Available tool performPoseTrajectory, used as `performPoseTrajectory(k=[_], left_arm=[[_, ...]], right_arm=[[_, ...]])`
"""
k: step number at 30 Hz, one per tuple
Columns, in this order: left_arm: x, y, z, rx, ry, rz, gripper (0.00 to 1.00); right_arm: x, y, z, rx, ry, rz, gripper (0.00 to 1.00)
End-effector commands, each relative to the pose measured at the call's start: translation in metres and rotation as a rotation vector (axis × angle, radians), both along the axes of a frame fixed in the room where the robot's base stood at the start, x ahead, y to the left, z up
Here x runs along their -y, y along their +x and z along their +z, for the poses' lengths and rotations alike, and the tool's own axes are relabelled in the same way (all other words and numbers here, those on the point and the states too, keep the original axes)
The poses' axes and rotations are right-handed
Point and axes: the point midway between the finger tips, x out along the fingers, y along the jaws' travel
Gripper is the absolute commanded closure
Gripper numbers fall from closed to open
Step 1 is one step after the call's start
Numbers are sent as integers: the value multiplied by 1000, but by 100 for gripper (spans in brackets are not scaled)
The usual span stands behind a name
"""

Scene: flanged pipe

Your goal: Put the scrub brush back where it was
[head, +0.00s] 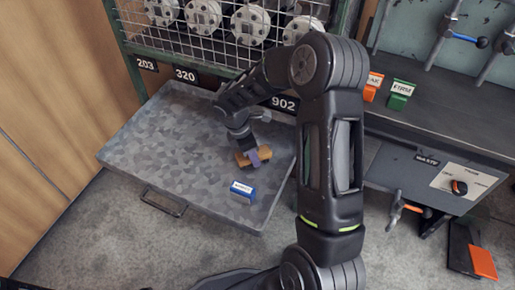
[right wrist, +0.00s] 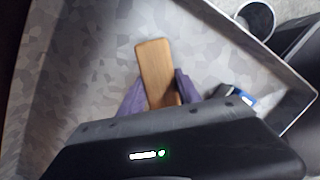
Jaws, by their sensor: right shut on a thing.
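The scrub brush shows as a tan wooden block (right wrist: 155,72) between the purple fingers of my right gripper (right wrist: 160,95) in the right wrist view. My right gripper is shut on it. In the head view the wooden brush (head: 244,159) is low over or on the grey tray (head: 150,140); I cannot tell whether it touches the tray floor. Its bristles are hidden. My left gripper is not in view.
A blue and white labelled block (head: 242,191) stands on the tray just in front of the brush. A wire cage with flanged pipes (head: 203,16) is behind. Orange (head: 371,87) and green (head: 399,95) tags stand on the bench at right. The tray's left part is clear.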

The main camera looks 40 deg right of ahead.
Motion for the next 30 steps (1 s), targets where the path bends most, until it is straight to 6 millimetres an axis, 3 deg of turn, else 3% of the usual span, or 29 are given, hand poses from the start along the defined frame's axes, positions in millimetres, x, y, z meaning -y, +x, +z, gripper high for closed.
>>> performPoseTrajectory(k=[7, 14, 16, 29, 30], left_arm=[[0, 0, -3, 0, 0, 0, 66], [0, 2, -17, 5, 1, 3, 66], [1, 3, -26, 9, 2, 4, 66], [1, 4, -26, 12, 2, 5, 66], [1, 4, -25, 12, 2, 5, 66]], right_arm=[[6, 2, -1, -1, -1, -2, 100], [38, 19, -2, 2, -1, -4, 100], [36, 18, -13, -1, 1, 0, 100], [35, 18, -15, -1, 0, 1, 100], [35, 18, -14, -1, 0, 1, 58]])
